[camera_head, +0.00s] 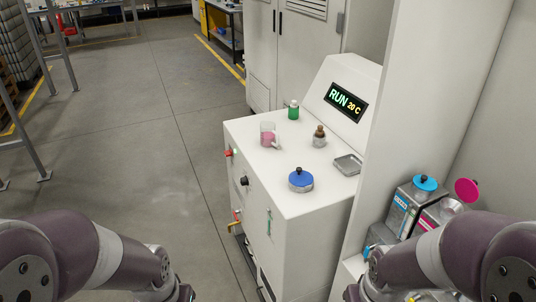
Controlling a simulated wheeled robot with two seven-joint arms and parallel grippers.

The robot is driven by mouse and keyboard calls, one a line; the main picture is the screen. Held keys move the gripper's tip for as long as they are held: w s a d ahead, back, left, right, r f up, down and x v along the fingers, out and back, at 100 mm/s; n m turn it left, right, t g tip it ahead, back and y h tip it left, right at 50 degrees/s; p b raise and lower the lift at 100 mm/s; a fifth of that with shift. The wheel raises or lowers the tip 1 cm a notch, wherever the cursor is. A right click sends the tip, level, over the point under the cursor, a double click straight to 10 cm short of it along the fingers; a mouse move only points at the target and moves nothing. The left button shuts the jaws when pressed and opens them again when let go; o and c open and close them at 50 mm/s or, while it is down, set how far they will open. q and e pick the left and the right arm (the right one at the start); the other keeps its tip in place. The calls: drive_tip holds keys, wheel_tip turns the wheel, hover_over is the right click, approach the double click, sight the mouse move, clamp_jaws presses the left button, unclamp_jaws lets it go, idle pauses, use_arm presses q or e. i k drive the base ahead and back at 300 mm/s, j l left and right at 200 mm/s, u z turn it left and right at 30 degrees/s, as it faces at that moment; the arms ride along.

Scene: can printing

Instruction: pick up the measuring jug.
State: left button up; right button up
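The measuring jug (267,134) is a small clear vessel with pink liquid in it. It stands upright on the white top of the machine cabinet (258,172), near the left edge, with its handle toward the lower right. Nothing covers it from this view. My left arm comes in at the bottom left and my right arm at the bottom right, both well below and apart from the jug. The fingers of both grippers are out of the frame.
Around the jug are a green bottle (293,109), a brown-topped jar (319,137), a blue lid with a knob (301,180) and a metal tray (348,165). A display panel (346,101) reads RUN 20 C. Ink containers (405,207) stand at right.

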sight(267, 132)
drive_tip(key=k+z, duration=0.1)
drive_tip(key=z, duration=0.35)
drive_tip(key=k+z, duration=0.1)
drive_tip(key=z, duration=0.3)
drive_tip(key=k+l+z, duration=0.1)
drive_tip(key=z, duration=0.35)
drive_tip(key=k+l+z, duration=0.1)
drive_tip(key=z, duration=0.35)
drive_tip(key=l+z, duration=0.15)
drive_tip(key=z, duration=0.25)
drive_tip(key=j+z, duration=0.1)
drive_tip(key=j, duration=0.6)
drive_tip(key=j+z, duration=0.1)
drive_tip(key=j, duration=0.6)
drive_tip(key=j+z, duration=0.1)
drive_tip(key=j, duration=0.55)
drive_tip(key=j+z, duration=0.1)
drive_tip(key=j, duration=0.6)
drive_tip(key=k+j+z, duration=0.1)
drive_tip(key=j, duration=0.6)
drive_tip(key=k+j+z, duration=0.1)
drive_tip(key=j, duration=0.55)
drive_tip(key=k+j, duration=0.1)
drive_tip(key=j, duration=0.95)
drive_tip(key=k+j, duration=0.15)
drive_tip(key=j, duration=0.35)
drive_tip(key=k+j, duration=0.1)
drive_tip(key=j, duration=0.4)
